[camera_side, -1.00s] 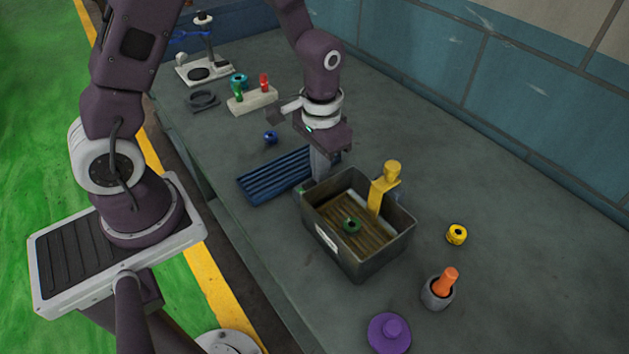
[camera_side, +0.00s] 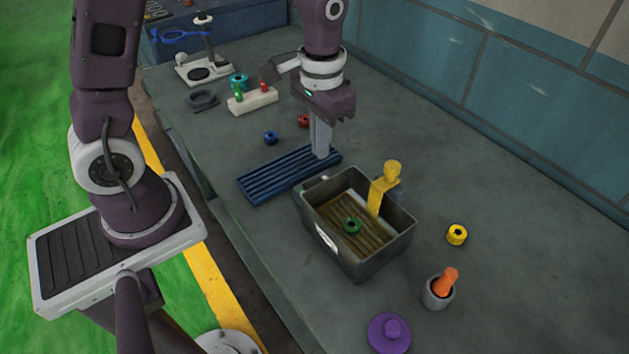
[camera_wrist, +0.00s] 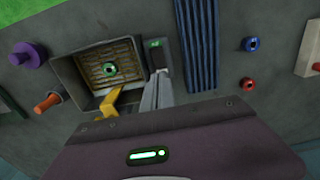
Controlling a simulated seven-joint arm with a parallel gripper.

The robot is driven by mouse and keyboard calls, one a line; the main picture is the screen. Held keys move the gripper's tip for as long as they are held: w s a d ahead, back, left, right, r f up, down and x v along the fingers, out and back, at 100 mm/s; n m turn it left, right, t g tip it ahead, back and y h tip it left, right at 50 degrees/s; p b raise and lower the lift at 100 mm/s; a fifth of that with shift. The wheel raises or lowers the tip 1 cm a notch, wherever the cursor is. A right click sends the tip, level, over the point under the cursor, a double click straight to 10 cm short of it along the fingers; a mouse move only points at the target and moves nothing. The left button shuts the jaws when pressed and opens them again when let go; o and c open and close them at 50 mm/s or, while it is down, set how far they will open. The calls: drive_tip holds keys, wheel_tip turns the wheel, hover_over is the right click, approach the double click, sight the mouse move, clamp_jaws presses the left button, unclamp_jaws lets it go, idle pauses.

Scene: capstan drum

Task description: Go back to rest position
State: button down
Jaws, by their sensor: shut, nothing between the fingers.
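My gripper (camera_side: 320,150) is shut and empty. In the side view its fingertips are in front of or above the right end of the blue ribbed tray (camera_side: 285,178), behind the grey bin (camera_side: 372,262). In the wrist view the closed fingers (camera_wrist: 155,88) reach down between the bin (camera_wrist: 72,76) and the blue tray (camera_wrist: 195,45). A green ring (camera_side: 352,226) lies on the brown slatted floor of the bin, and it also shows in the wrist view (camera_wrist: 110,69). Whether the fingertips touch anything is unclear.
A yellow bracket (camera_side: 379,195) stands up at the bin's back edge. Blue (camera_side: 270,138) and red (camera_side: 303,121) rings lie behind the tray. A yellow ring (camera_side: 456,235), a grey cup with an orange peg (camera_side: 447,281) and a purple knob (camera_side: 389,333) sit on the right. The back right is clear.

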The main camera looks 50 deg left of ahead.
drive_tip(key=s+r+t, duration=0.5)
drive_tip(key=s+r, duration=0.9)
drive_tip(key=s, duration=0.2)
drive_tip(key=shift+s+a+r+t, duration=0.2)
drive_tip(key=shift+a+r+t, duration=0.1)
drive_tip(key=shift+r, duration=0.1)
